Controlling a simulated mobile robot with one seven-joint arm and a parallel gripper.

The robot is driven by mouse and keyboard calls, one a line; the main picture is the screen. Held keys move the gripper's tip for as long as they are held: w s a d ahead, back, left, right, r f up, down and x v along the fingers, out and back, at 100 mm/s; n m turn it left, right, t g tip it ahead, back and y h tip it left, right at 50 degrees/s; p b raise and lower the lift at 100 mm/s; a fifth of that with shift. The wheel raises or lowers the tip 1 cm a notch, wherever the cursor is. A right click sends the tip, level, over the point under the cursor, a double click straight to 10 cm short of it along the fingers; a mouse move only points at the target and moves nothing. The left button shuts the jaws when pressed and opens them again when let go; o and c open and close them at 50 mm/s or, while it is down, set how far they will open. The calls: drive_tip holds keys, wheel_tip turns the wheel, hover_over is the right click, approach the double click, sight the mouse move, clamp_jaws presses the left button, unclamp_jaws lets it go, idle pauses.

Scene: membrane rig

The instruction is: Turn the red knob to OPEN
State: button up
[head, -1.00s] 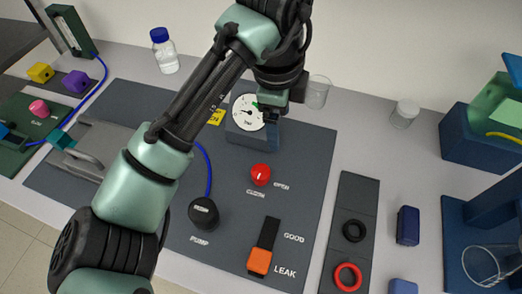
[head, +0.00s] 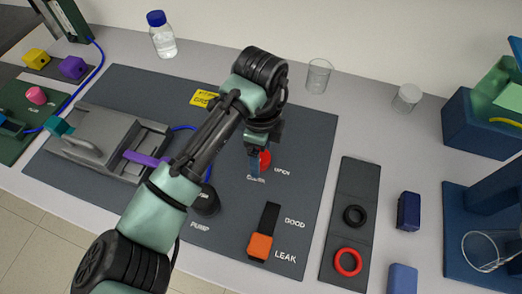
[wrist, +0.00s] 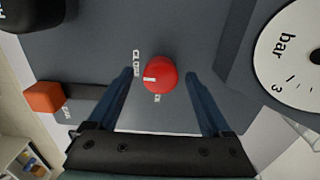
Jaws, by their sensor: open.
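The red knob (head: 265,158) stands on the dark mat and is partly hidden by my gripper (head: 257,160) in the head view. In the wrist view the round red knob (wrist: 163,72) lies between the two open blue fingers of my gripper (wrist: 159,78), with a gap on each side. A white mark on the knob points to the left of that picture, near the lower end of the CLOSED lettering (wrist: 136,62). The OPEN label (head: 282,171) is to the right of the knob in the head view; the fingers hold nothing.
The black pump bulb (head: 207,202) is partly behind my arm. The gauge (wrist: 290,50) is close at the right in the wrist view. Rings (head: 348,262) lie on a strip to the right.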

drive_tip(key=shift+f, duration=0.15)
clamp_jaws()
idle(0.4)
